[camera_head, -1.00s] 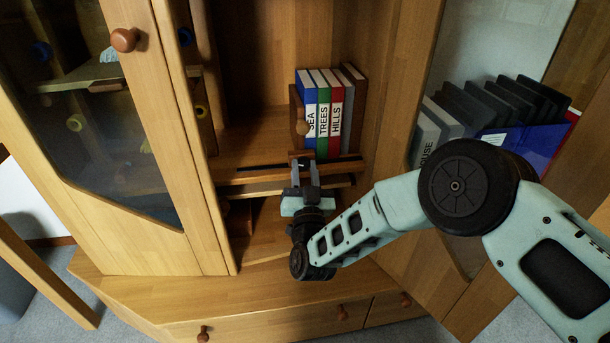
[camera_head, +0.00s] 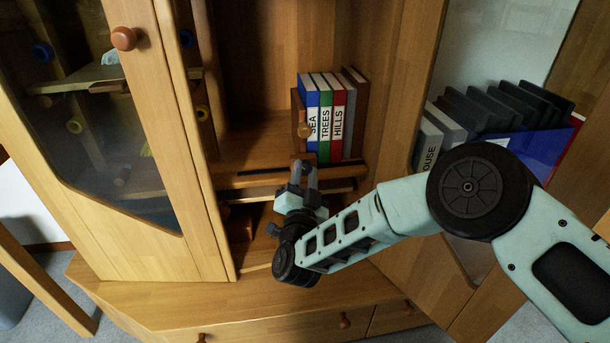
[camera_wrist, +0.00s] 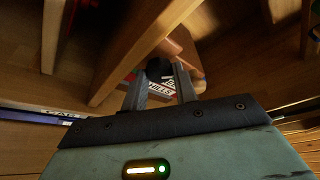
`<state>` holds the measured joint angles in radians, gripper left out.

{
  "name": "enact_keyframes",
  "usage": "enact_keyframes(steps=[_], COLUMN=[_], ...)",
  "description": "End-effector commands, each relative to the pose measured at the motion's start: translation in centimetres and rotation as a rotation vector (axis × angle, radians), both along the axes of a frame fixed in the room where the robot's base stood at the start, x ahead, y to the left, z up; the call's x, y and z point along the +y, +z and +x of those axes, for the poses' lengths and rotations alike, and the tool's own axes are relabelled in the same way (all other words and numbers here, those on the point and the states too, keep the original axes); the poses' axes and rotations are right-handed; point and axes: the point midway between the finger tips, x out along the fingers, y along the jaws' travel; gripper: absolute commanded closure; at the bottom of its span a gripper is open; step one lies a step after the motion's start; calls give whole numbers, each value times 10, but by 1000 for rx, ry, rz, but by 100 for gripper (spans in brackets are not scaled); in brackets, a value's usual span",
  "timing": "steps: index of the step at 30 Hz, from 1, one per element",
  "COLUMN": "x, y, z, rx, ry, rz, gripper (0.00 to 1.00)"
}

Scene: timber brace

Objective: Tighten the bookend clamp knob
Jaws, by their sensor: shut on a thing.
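The wooden bookend (camera_head: 298,108) stands upright against the left side of the book row, with a round brown peg (camera_head: 303,131) on its face. Its wooden foot (camera_head: 303,158) reaches the shelf's front edge. My gripper (camera_head: 304,168) points up at this front edge, just below the bookend. In the wrist view my gripper (camera_wrist: 160,75) has its two grey fingers on either side of a small dark round thing (camera_wrist: 158,67), which I take for the clamp knob. It is shut on that knob. The fingers hide most of the knob in the head view.
Books labelled SEA, TREES and HILLS (camera_head: 325,122) stand on the shelf (camera_head: 255,150). A glass door (camera_head: 95,130) is at left. Dark files (camera_head: 490,105) and a blue binder (camera_head: 535,150) stand at right. Drawers (camera_head: 270,330) lie below.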

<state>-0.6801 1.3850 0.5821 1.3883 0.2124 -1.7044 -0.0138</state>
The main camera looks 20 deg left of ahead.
Motion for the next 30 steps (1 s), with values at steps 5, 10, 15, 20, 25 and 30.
enact_keyframes(steps=[5, 10, 15, 20, 25, 30], x=[0, 0, -1, -1, -2, -2], y=[-2, -2, -2, -2, 0, 2], z=[-1, 0, 0, 1, 1, 1], rx=[4, 4, 3, -2, -66, -213], ry=[0, 0, -1, -2, -1, 2], rz=[-3, -3, -4, -11, -112, -350], gripper=[94, 50, 50, 50, 50, 50])
